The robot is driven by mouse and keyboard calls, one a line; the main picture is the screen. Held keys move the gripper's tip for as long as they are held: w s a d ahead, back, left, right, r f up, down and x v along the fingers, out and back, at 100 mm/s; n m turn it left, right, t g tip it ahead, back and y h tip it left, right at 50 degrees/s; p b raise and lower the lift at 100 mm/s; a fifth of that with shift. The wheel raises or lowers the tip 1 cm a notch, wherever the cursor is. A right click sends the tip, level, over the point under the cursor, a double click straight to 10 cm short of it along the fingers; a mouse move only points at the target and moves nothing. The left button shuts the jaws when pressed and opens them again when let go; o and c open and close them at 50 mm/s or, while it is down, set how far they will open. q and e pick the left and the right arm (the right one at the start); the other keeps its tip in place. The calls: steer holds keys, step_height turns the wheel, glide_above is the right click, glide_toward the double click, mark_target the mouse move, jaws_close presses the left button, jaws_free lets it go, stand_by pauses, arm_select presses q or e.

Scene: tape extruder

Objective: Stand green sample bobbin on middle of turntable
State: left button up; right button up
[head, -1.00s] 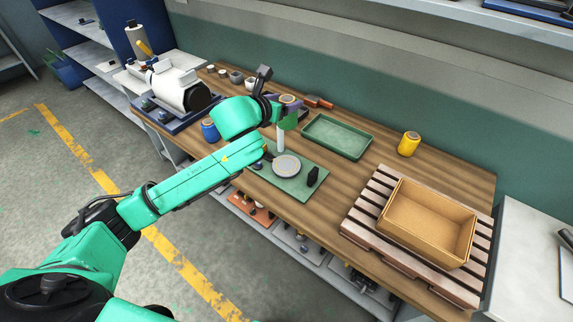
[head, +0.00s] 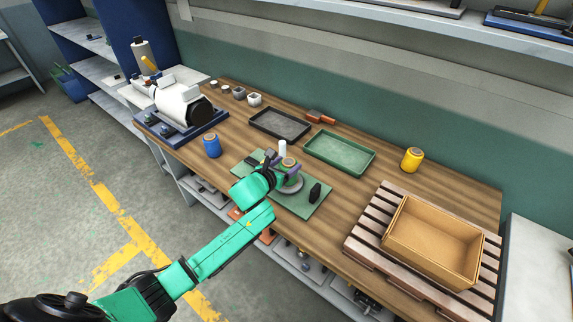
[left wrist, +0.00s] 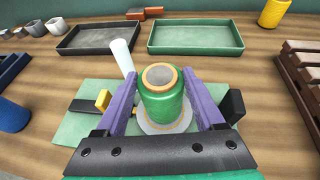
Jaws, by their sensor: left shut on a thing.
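The green sample bobbin (left wrist: 162,97) is upright between the purple fingers of my left gripper (left wrist: 162,100), which is shut on it. In the head view the bobbin (head: 289,165) shows partly behind my left gripper (head: 284,170), over the grey round turntable (head: 292,186). The turntable also shows in the left wrist view (left wrist: 150,127) as a pale disc around the bobbin's foot. The bobbin looks near the disc's middle, but I cannot tell whether it touches the disc. My right gripper is not in view.
A green mat (head: 312,203) lies under the turntable, with a white post (head: 283,148) and a black block (head: 315,192) beside it. Behind stand a dark tray (head: 280,124) and a green tray (head: 340,154). Blue (head: 211,145) and yellow (head: 412,159) bobbins stand apart. A box (head: 433,242) rests on a slatted pallet.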

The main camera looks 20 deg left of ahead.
arm_select(q)
steer(key=o, duration=1.5)
steer(key=shift+f, duration=0.1)
steer(key=v, duration=1.2)
